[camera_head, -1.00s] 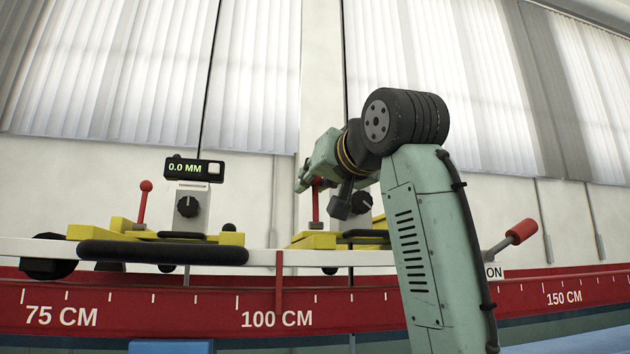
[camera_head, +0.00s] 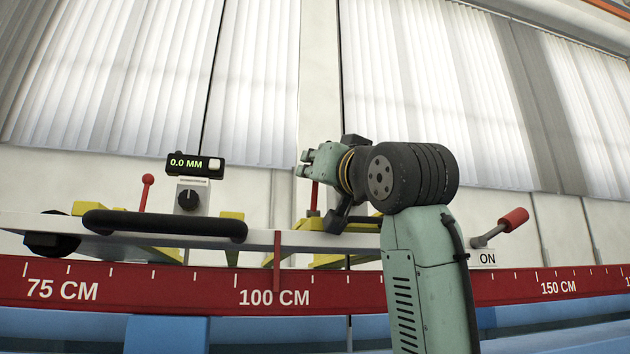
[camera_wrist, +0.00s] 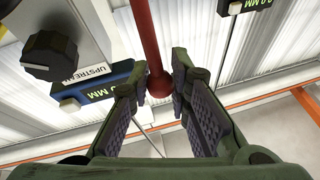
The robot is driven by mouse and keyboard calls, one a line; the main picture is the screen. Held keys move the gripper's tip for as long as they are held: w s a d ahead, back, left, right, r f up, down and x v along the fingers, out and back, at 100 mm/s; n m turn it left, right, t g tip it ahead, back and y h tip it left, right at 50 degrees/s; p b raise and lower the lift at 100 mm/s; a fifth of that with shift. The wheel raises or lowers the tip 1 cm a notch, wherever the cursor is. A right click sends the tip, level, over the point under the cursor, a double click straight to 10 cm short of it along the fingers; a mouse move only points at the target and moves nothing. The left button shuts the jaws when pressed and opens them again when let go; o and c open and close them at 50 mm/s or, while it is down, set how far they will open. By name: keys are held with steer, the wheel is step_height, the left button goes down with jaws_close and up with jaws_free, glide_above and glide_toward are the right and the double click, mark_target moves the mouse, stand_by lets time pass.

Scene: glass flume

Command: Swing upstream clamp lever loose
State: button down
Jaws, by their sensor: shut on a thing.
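The upstream clamp lever (camera_head: 314,197) is a red rod standing nearly upright on the right-hand yellow carriage (camera_head: 333,260). In the wrist view, the lever (camera_wrist: 145,38) ends in a round red knob between my fingers. My gripper (camera_head: 306,163) is at the lever's top, and its fingertips also show around the knob in the wrist view (camera_wrist: 160,84). It is shut on the lever. A gauge box beside it carries the label UPSTREAM (camera_wrist: 88,75) and a black dial (camera_wrist: 50,56). In the head view my arm and wrist cover most of that gauge.
A second carriage at left has its own red lever (camera_head: 147,192), a 0.0 MM display (camera_head: 195,165) and a long black handle (camera_head: 165,224). A red-gripped switch handle (camera_head: 513,219) stands right of my arm above an ON label (camera_head: 487,258). A red scale strip (camera_head: 190,291) runs along the front.

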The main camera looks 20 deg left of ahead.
steer(key=c, duration=1.4)
jaws_free()
steer(key=shift+c, duration=0.2)
steer(key=v, duration=1.2)
steer(key=shift+c, duration=0.6)
